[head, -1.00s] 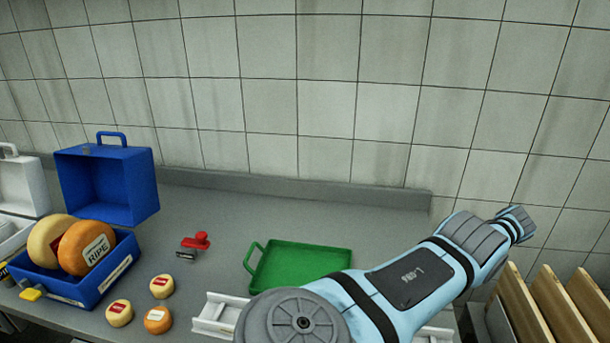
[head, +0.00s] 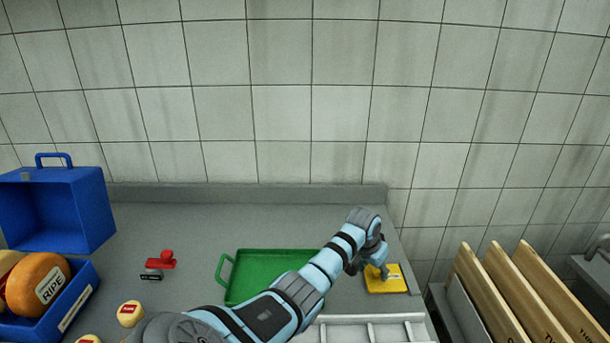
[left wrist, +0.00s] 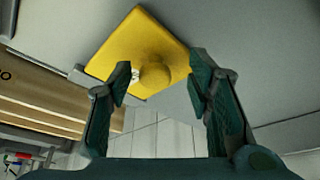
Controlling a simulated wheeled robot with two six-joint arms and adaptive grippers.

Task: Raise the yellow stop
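The yellow stop (head: 388,284) is a square plate near the right end of the grey bench. In the left wrist view the yellow plate (left wrist: 140,38) shows a round knob on its face. My left gripper (head: 378,272) is over the stop, and its wrist hides part of it. In the left wrist view the left gripper (left wrist: 160,78) is open, with the knob between its fingertips and a gap visible on each side. My right gripper is not in view.
A green tray (head: 240,262) lies left of the stop, partly behind my left arm. A white slotted rack (head: 375,330) is at the front. Upright wooden boards (head: 500,290) stand right of the bench.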

